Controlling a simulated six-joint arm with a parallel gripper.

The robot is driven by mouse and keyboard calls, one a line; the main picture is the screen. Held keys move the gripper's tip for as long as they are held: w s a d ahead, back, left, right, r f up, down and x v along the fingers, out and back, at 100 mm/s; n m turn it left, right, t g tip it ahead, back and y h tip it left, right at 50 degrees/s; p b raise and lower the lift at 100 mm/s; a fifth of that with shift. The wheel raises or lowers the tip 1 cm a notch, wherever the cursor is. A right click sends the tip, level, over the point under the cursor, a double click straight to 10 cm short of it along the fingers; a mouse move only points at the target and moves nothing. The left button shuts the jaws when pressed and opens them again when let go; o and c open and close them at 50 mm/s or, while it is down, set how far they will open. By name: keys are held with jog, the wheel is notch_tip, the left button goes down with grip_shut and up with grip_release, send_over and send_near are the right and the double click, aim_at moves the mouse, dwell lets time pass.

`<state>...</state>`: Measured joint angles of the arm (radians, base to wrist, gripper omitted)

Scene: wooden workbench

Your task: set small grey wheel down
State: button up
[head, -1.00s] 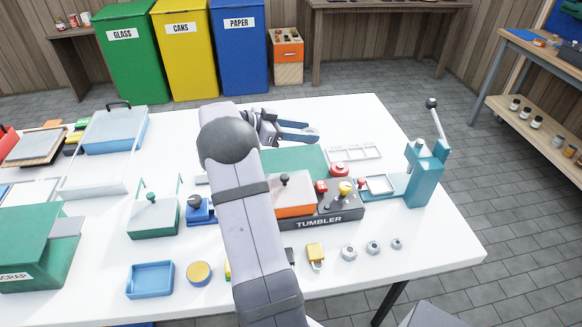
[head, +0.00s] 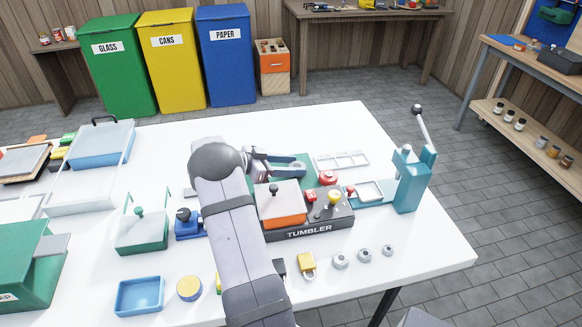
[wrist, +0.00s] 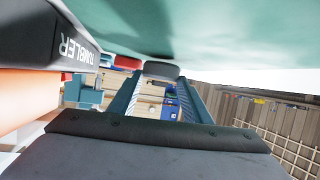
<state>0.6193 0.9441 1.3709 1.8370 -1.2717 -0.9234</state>
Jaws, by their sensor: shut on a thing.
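The small grey wheel (wrist: 160,71) shows in the wrist view as a dark grey rounded piece between the tips of my gripper (wrist: 158,84). The jaws are shut on it. In the head view my gripper (head: 298,167) is low over the green mat (head: 312,178), behind the tumbler (head: 310,230), and the wheel cannot be made out there. In the wrist view the green surface (wrist: 215,30) fills the top, close to the wheel. I cannot tell whether the wheel touches it.
The tumbler with its orange box (head: 285,218) and knobs stands just in front of my gripper. A teal lever press (head: 410,180) is to the right, and a white divided tray (head: 342,160) behind. Several small grey parts (head: 364,256) and a yellow padlock (head: 307,265) lie at the front.

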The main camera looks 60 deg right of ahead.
jog(key=shift+f, duration=0.25)
jog(key=shift+f, duration=0.1)
jog(key=o, duration=1.2)
jog(key=shift+f, duration=0.1)
jog(key=shift+a+r, duration=0.1)
jog(key=shift+r, duration=0.15)
jog(key=v, duration=1.2)
jog(key=shift+f, duration=0.15)
